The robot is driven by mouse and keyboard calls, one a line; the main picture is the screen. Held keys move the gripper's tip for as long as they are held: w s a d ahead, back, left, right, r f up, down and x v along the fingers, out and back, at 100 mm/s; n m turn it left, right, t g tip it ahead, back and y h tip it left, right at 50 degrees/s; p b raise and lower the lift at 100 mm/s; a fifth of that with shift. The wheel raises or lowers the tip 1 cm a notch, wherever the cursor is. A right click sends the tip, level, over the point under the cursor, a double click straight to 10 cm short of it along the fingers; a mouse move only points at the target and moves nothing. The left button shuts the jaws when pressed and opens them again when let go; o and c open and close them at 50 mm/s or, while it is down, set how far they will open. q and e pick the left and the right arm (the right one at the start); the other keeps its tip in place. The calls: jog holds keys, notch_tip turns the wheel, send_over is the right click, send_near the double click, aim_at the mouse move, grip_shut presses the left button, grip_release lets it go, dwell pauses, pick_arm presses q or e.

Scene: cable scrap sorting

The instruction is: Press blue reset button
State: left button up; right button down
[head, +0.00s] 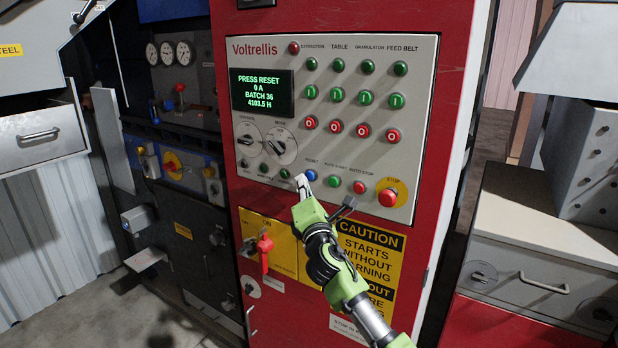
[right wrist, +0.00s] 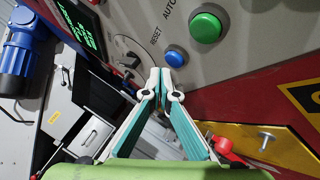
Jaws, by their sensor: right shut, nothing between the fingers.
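The blue reset button (head: 311,175) sits on the grey control panel (head: 420,120), under the label RESET. It also shows in the right wrist view (right wrist: 175,57), round and domed. My right gripper (head: 301,184) is shut and empty, its fingertips just left of and below the blue button in the head view. In the right wrist view its closed fingertips (right wrist: 160,73) lie close to the button's edge; I cannot tell whether they touch it. The panel's screen (head: 262,92) reads PRESS RESET, 0 A, BATCH 36. My left gripper is not in view.
A green button (head: 334,181) and a red stop button (head: 387,196) lie right of the blue one. Two rotary selectors (head: 279,146) are up left. A red lockout handle (head: 265,252) sticks out below, left of my right arm.

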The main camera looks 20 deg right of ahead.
jog(key=shift+w+d, duration=0.3)
jog(key=shift+d, duration=0.05)
jog(key=shift+w+d, duration=0.25)
jog(key=shift+d, duration=0.15)
dwell(1.1)
jog(key=shift+a, duration=0.1)
jog(key=shift+s+a, duration=0.55)
jog(key=shift+a, duration=0.1)
jog(key=s+a, duration=0.1)
jog(key=a, duration=0.1)
jog(key=s+a+p, duration=0.1)
jog(key=s, duration=0.1)
jog(key=shift+a, duration=0.4)
